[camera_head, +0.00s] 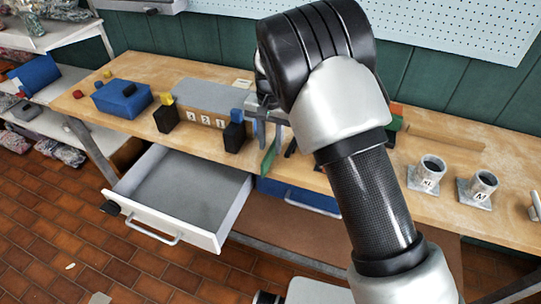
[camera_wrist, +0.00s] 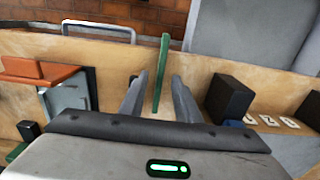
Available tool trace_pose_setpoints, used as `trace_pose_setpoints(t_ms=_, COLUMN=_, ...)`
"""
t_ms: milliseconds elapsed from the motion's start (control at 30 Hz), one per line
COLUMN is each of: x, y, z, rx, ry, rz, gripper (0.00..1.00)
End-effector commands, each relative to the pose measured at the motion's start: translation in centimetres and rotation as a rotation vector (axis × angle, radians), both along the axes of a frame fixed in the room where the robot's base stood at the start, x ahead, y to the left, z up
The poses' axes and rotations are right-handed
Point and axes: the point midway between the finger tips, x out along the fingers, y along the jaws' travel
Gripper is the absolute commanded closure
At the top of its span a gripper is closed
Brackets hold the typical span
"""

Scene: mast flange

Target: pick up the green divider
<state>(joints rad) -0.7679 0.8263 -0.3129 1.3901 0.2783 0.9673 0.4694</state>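The green divider (camera_wrist: 163,68) is a thin, narrow strip. In the wrist view it stands on edge between the two fingers of my gripper (camera_wrist: 157,82), with a visible gap to each finger. My gripper is open and not closed on it. In the head view the green divider (camera_head: 268,161) shows below my gripper (camera_head: 266,133) at the workbench's front edge. Its upper part is hidden there by the fingers and arm.
The wooden workbench (camera_head: 450,157) carries dark blocks (camera_head: 166,118), a blue bin (camera_head: 122,98) and a grey-topped box with numbered labels (camera_head: 205,108) to the left. Two metal flanged tubes (camera_head: 428,173) stand right. A white drawer (camera_head: 178,193) is open below the front edge.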

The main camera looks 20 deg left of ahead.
Motion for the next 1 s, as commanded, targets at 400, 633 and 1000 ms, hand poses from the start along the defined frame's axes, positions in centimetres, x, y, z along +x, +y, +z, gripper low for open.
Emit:
trace_pose_setpoints(t_ms=400, x=0.1, y=0.0, z=-4.2, rx=0.000, ry=0.001, rz=-0.001, gripper=0.70)
trace_pose_setpoints(t_ms=633, x=0.1, y=0.0, z=-4.2, rx=0.000, ry=0.001, rz=0.000, gripper=0.94)
trace_pose_setpoints(t_ms=1000, x=0.1, y=0.0, z=-4.0, rx=0.000, ry=0.000, rz=0.000, gripper=1.00)
